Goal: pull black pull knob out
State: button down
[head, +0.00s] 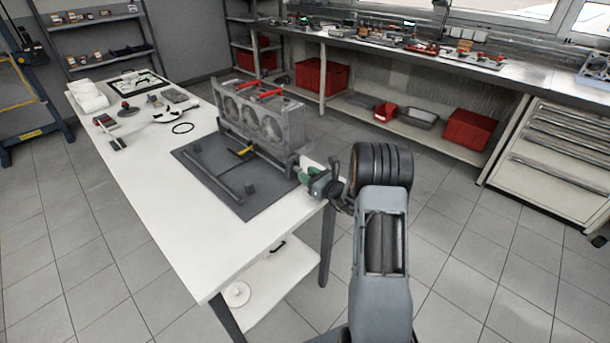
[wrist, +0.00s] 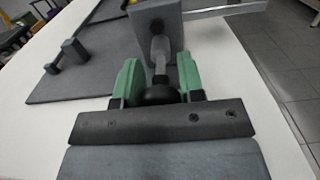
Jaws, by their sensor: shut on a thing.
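The black pull knob (wrist: 160,93) sits between the green fingers of my gripper (wrist: 159,78) in the wrist view. My gripper is shut on it. A grey shaft (wrist: 159,52) runs from the knob to an upright grey plate (wrist: 157,24). In the head view my gripper (head: 309,173) is at the right end of the engine block (head: 262,118), near the table's right edge. The knob is hidden there by my gripper and arm. The block stands upright on a dark mat (head: 222,180).
The white table (head: 180,232) holds a yellow-handled tool (head: 243,152), red-handled tools on the block and small parts at its far end. A lower shelf (head: 270,278) is beneath. A workbench (head: 390,45) with red bins runs along the back. The floor on the right is clear.

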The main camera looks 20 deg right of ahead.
jog(key=shift+s+d+f, duration=0.1)
jog(key=shift+s, duration=0.05)
jog(key=c, duration=0.9)
grip_release()
jog(key=shift+s+d, duration=0.1)
jog(key=shift+o, duration=0.7)
jog(key=v, duration=1.3)
jog(key=shift+s+b, duration=0.35)
